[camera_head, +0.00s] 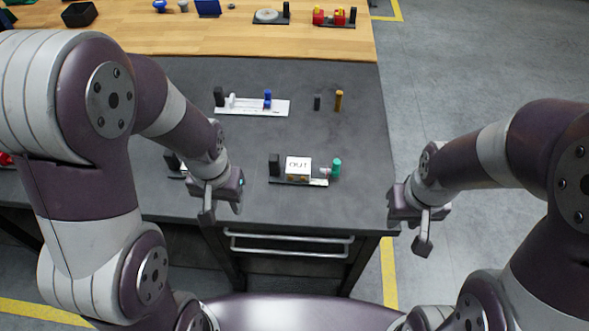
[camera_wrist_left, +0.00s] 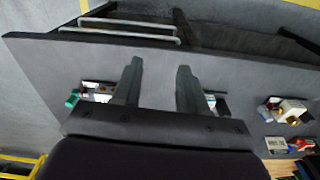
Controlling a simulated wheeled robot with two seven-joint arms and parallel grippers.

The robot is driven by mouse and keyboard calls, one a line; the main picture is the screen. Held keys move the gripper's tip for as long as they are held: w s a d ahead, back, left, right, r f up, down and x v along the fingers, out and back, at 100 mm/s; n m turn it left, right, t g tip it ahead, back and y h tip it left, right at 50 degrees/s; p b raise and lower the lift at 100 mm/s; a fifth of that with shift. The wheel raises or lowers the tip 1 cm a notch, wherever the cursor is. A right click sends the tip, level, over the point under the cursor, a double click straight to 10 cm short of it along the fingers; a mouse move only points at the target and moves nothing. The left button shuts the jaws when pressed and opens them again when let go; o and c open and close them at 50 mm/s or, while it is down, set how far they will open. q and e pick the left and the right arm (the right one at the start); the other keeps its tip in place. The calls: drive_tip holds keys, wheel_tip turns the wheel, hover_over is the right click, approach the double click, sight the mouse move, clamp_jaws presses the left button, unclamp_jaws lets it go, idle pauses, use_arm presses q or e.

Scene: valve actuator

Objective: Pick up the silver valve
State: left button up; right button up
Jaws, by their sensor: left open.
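I cannot tell for certain which part is the silver valve. A pale silver-white part with a brass-coloured piece (camera_wrist_left: 285,110) lies at the right of the left wrist view. In the head view, a board with a white box marked OUT (camera_head: 298,167) and a green knob (camera_head: 336,168) sits near the table's front edge. My left gripper (camera_head: 218,202) is above the front edge, left of that board. Its two fingers are apart and empty in the left wrist view (camera_wrist_left: 157,75). My right gripper (camera_head: 412,228) is off the table's right edge; its finger gap is unclear.
A white board with a blue part (camera_head: 252,106) lies behind the OUT board. A black peg (camera_head: 317,102) and a brass peg (camera_head: 339,101) stand beside it. My left arm partly hides another board (camera_head: 173,162). Drawer handles (camera_head: 290,243) front the table. The grey top's right side is clear.

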use_arm(q)
drive_tip(key=w+d+f, duration=0.3)
drive_tip(key=w, duration=0.5)
drive_tip(key=w+d+f, duration=0.2)
drive_tip(key=w, duration=0.6)
drive_tip(key=r, duration=0.2)
hover_over(274, 157)
drive_tip(key=shift+a+f, duration=0.15)
drive_tip(key=shift+f, duration=0.1)
drive_tip(key=shift+s+a+f+n, duration=0.1)
drive_tip(key=shift+s+f+n, duration=0.15)
drive_tip(key=shift+s+n, duration=0.05)
drive_tip(key=f, duration=1.1)
drive_tip(key=shift+w+d, duration=0.2)
drive_tip(key=shift+w, duration=0.15)
clamp_jaws()
